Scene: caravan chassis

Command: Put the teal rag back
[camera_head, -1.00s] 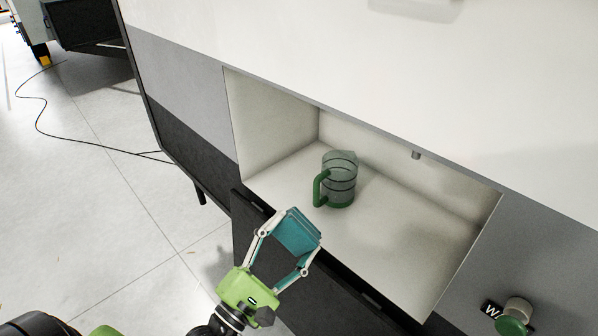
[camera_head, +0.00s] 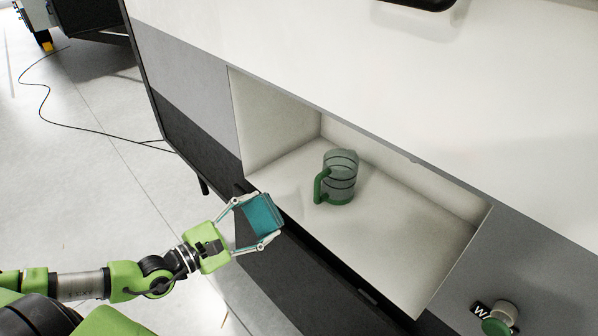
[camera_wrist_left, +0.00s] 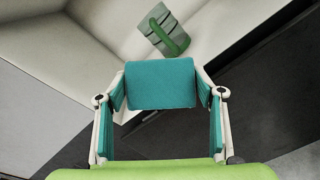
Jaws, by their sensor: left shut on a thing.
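The teal rag (camera_head: 259,216) is a folded block held between the fingers of my left gripper (camera_head: 262,219). In the left wrist view the rag (camera_wrist_left: 160,84) sits between the two fingertips, with both fingers against its sides. In the head view, the gripper and rag are at the front left edge of an open white compartment (camera_head: 385,250) in the cabinet. I cannot tell whether the rag is over the compartment floor or just outside it. My right gripper is not in view.
A clear mug with green handle and base (camera_head: 339,178) stands upright in the compartment, also seen in the left wrist view (camera_wrist_left: 164,31). The compartment floor right of it is clear. A green and beige knob (camera_head: 498,318) is on the lower right front.

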